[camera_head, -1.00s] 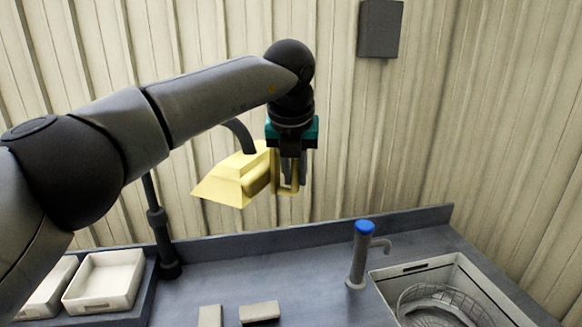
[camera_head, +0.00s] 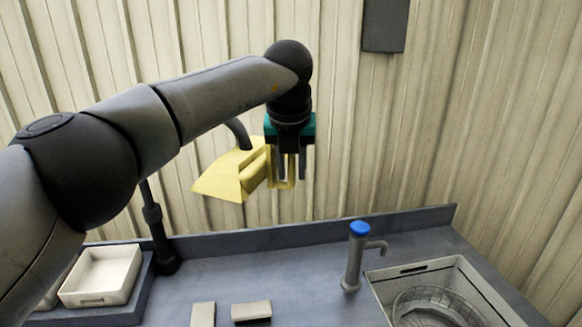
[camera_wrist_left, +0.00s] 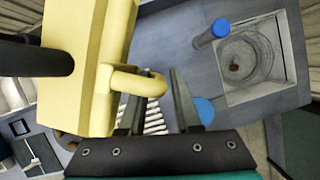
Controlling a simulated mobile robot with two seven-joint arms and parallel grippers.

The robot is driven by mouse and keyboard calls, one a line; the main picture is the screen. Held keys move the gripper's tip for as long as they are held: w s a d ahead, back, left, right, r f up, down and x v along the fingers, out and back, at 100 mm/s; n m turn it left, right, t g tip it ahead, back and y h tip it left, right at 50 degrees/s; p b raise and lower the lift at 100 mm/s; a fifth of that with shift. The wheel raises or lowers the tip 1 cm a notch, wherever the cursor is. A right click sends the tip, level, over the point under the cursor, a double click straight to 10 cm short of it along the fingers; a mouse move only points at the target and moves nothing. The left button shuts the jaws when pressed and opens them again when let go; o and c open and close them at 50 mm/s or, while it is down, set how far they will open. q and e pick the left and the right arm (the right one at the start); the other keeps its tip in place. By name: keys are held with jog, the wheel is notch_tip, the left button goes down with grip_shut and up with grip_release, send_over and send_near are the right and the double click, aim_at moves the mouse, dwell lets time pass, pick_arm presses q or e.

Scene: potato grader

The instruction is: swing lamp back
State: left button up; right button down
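The yellow lamp head (camera_head: 232,174) hangs from a dark curved arm above the back left of the counter. A yellow loop handle (camera_head: 290,182) sticks out from its right side. My left gripper (camera_head: 292,177) points down at this handle, its two fingers apart. In the left wrist view the lamp head (camera_wrist_left: 88,62) fills the upper left. The handle (camera_wrist_left: 140,82) bends toward the space between the parted fingertips (camera_wrist_left: 155,85). I cannot tell whether a finger touches it. My right gripper is in neither view.
The lamp's dark post (camera_head: 160,225) stands at the back left of the counter. A white tray (camera_head: 102,277) is beside it. A blue-capped tap (camera_head: 354,258) and a sink with a wire basket (camera_head: 432,305) are at right. Two small blocks lie at the front.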

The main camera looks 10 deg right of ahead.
pick_arm(q)
jog(key=shift+o, duration=1.1)
jog(key=shift+r, duration=0.1)
jog(key=shift+r, duration=0.3)
jog(key=b+v, duration=0.2)
jog(key=v, duration=1.2)
jog(key=shift+s+r, duration=0.15)
jog(key=shift+s, duration=0.15)
